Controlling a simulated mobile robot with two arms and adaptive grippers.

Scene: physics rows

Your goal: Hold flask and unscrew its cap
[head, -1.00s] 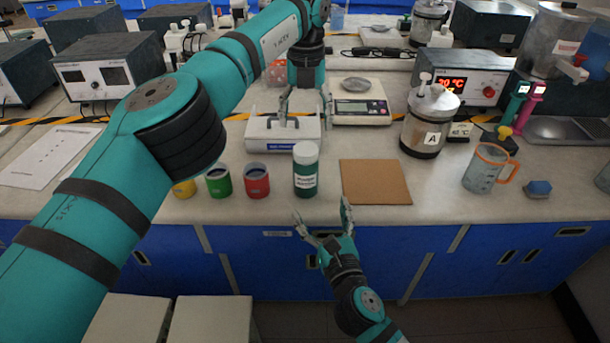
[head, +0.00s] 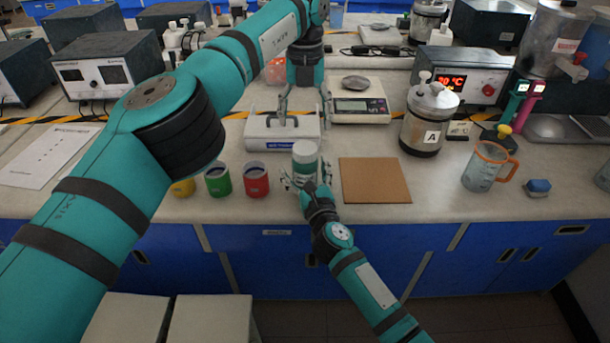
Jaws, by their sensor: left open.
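The flask (head: 305,172) stands upright near the front of the bench, with its white cap (head: 305,150) on top. My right gripper (head: 306,180) is at the flask's lower body, with fingers on both sides of it. The hand hides most of the green body, and I cannot tell if the fingers touch it. My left gripper (head: 305,100) is open and empty, pointing down behind and above the flask, apart from the cap.
Red (head: 256,180), green (head: 218,180) and yellow (head: 184,187) cups stand left of the flask. A brown board (head: 375,181) lies to its right, with a measuring jug (head: 482,170) farther right. A scale (head: 359,105) and a white device (head: 262,131) are behind.

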